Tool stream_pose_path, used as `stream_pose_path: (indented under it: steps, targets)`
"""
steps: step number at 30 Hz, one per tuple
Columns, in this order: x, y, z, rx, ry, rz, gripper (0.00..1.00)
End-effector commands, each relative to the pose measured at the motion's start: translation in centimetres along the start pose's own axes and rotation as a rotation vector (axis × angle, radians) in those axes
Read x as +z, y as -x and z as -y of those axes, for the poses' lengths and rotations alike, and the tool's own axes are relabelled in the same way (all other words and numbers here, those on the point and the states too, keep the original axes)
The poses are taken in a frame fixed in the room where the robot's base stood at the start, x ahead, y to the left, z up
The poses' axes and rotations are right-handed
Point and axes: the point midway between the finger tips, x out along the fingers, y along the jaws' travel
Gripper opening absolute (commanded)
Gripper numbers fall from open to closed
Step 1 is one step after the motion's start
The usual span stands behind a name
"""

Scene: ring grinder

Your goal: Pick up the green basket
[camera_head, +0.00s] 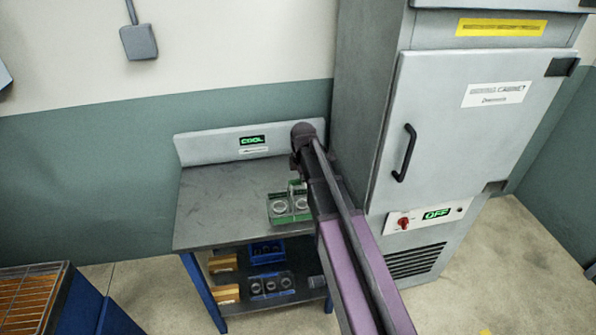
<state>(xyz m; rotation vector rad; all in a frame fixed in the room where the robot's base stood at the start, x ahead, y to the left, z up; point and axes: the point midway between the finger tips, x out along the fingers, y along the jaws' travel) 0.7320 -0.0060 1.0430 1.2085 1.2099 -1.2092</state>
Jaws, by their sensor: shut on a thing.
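The green basket (279,218) sits at the front right of the grey table top, in the camera_head view. It holds metal rings, and a light upright part like a handle rises from its middle. My arm comes in from the lower right and covers the basket's right side. My gripper (297,183) is at the top of the basket, shut on it, and mostly hidden by my arm. I cannot tell whether the basket touches the table top.
The grey table (215,212) has free room left of the basket. Its lower shelf holds a blue bin (266,252), a tray of rings (271,285) and wooden blocks. A tall grey cabinet (455,130) stands close on the right. An orange-topped rack (30,300) is lower left.

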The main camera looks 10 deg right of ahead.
Motion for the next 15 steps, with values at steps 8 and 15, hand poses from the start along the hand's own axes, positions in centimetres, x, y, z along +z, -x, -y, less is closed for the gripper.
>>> stream_pose_path:
  steps: [8, 15]
  targets:
    - [0.1, 0.5, 4.7, 0.0, 0.0, 0.0, 0.0]
    - [0.2, 0.6, 6.1, 0.001, 0.0, 0.0, 0.0]
